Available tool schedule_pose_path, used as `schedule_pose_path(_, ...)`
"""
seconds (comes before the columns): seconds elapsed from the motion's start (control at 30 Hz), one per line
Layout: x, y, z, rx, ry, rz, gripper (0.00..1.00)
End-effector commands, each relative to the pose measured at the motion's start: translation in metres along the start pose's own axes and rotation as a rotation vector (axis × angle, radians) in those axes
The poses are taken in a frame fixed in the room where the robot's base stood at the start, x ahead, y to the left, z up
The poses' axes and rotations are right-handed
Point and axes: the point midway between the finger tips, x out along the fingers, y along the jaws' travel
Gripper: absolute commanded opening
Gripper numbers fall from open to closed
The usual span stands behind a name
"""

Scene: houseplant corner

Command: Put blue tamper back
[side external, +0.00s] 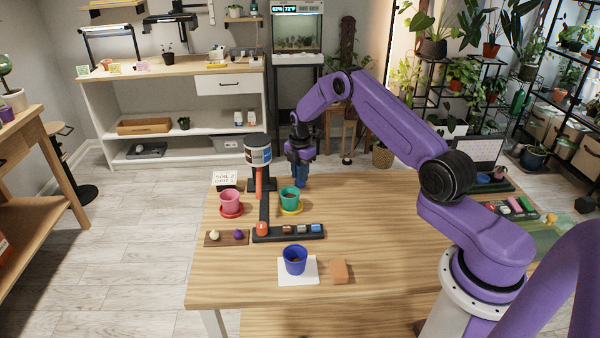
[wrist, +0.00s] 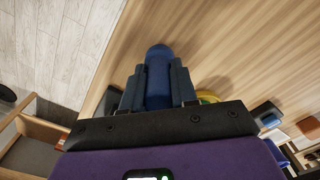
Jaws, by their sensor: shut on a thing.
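My gripper (side external: 300,165) is at the far edge of the wooden table, behind the green pot, pointing down. It is shut on the blue tamper (side external: 301,182), whose lower end shows beneath the fingers. In the wrist view the tamper (wrist: 158,70) is a rounded blue cylinder between the two dark fingers (wrist: 158,88). Whether its lower end touches the table is hard to tell. A black rack (side external: 262,238) lies mid-table, with a red-orange piece at its left end and several small blocks along it.
A blue pot (side external: 295,262) stands in front.

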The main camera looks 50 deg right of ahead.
Motion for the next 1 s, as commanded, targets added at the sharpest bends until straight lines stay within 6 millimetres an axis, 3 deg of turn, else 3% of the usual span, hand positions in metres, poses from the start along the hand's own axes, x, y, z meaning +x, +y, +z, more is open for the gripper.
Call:
schedule_pose_path(0.03,0.002,0.0,0.0,0.0,0.0,0.0,0.0)
schedule_pose_path(0.07,0.002,0.0,0.0,0.0,0.0,0.0,0.31)
schedule_pose_path(0.13,0.001,0.0,0.0,0.0,0.0,0.001,0.53)
schedule_pose_path(0.57,-0.007,0.0,0.0,0.0,-0.001,0.002,0.53)
schedule_pose_path(1.0,-0.088,0.001,0.0,0.0,-0.002,0.004,0.53)
